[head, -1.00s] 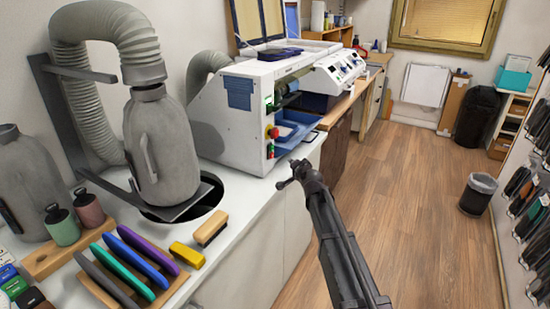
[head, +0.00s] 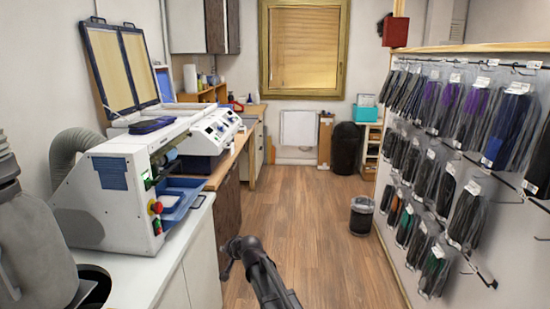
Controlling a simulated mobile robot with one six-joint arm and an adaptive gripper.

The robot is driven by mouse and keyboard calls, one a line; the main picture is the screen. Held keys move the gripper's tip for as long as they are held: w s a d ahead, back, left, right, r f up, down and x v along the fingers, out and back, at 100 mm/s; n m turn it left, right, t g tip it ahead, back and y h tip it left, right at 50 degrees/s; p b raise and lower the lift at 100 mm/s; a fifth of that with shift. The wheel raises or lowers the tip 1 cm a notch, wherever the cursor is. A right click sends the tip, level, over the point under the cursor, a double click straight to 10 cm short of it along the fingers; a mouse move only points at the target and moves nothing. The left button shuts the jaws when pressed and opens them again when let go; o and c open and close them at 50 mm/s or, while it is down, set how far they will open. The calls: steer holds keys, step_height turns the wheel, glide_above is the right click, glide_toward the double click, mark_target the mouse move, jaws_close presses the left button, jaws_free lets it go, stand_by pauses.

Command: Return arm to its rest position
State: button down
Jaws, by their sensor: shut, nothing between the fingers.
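My arm (head: 265,275) shows at the bottom middle of the head view. My gripper (head: 227,262) is at its far end, small and dark, shut and empty. It appears in front of the counter's right side and the wood floor, touching nothing that I can make out. Fine finger detail is too small to see.
A white machine (head: 105,200) with a blue tray (head: 180,200) stands on the white counter (head: 140,280) at left. A grey canister (head: 30,245) is at the left edge. Packaged insoles (head: 470,130) hang on the right wall rack. A bin (head: 361,216) stands on the open wood floor (head: 310,240).

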steer(key=s+d+g+h+p, duration=0.2)
steer(key=s+d, duration=0.6)
steer(key=d, duration=0.3)
steer(key=s+d+g+h+p, duration=0.2)
steer(key=s+d+g+h, duration=0.1)
steer(key=s+d, duration=0.6)
steer(key=s+d+n+g+h+p, duration=0.1)
steer(key=s+d+g+h+p, duration=0.1)
steer(key=s+d, duration=0.7)
steer(key=d+g, duration=0.1)
steer(key=d, duration=0.4)
steer(key=shift+d+f+p, duration=0.3)
steer(key=shift+d, duration=0.1)
stand_by(3.2)
